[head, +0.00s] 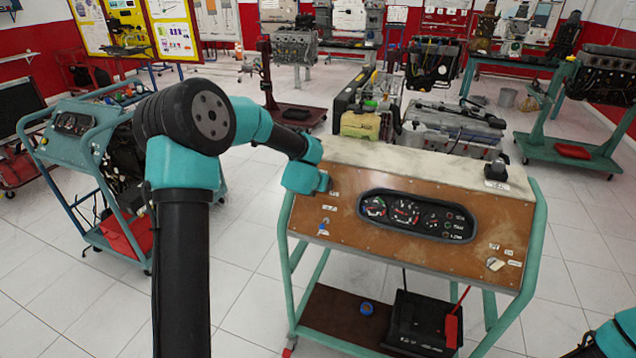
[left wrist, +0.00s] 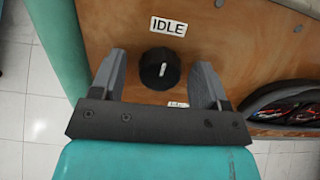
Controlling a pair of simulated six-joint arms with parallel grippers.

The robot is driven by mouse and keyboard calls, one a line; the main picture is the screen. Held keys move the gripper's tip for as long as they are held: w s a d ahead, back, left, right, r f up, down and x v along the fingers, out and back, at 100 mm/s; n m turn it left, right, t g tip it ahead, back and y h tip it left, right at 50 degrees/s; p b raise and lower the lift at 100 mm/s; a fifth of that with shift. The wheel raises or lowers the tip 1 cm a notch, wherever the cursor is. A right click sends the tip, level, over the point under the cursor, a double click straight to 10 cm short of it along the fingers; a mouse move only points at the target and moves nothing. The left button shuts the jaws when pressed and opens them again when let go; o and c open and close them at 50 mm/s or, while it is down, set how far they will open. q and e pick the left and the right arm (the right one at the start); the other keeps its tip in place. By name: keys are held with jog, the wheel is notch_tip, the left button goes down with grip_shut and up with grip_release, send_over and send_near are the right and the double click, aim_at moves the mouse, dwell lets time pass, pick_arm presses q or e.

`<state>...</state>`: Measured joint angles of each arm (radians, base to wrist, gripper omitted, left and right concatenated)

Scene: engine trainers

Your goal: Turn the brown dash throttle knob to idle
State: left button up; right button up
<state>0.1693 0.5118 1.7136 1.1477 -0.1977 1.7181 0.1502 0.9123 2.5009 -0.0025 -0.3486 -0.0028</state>
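The brown dash panel (head: 345,236) faces me on a teal-framed stand. In the left wrist view a round black knob (left wrist: 160,68) with a short white mark sits on this panel. The mark stands nearly upright in that picture. A white label reading IDLE (left wrist: 168,27) is just above the knob. My left gripper (left wrist: 160,63) is open, with one finger on each side of the knob and a visible gap on both sides. In the head view my left arm hides the knob and the fingers. Only a dark end of my right gripper (head: 584,348) shows at the lower right.
A gauge cluster (head: 417,215) is set in the panel's middle, right of the knob. A second small label (left wrist: 178,104) below the knob is partly hidden by my gripper. A battery (head: 423,322) stands on the lower shelf. Another trainer (head: 75,125) stands at the left.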

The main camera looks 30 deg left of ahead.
pick_arm(q)
jog(key=v, duration=1.7)
jog(key=shift+s+r, duration=0.15)
jog(key=shift+d, duration=0.1)
jog(key=s+d+f+m+g+h, duration=0.1)
jog(key=s+d+f+m+g, duration=0.1)
jog(key=f+m, duration=0.5)
jog(key=s+d+f+m+g, duration=0.1)
jog(key=s+f+m, duration=0.3)
jog(key=f, duration=0.6)
jog(key=s+d+f+m+g+h, duration=0.1)
jog(key=d+f+m+g, duration=0.1)
jog(key=f+m, duration=0.5)
jog(key=s+d+f+m+g+h, duration=0.1)
jog(key=s+d+f+m+g, duration=0.1)
jog(key=s+d+f+m, duration=0.3)
jog(key=s+d+f+m+g+h, duration=0.2)
jog(key=s+d+f+m, duration=0.2)
jog(key=s+f+m, duration=0.4)
notch_tip(320, 180, down, 4)
jog(key=m, duration=0.5)
jog(key=shift+d+r+g, duration=0.15)
jog(key=shift+d+g, duration=0.15)
jog(key=shift+d, duration=0.1)
jog(key=shift+c, duration=0.4)
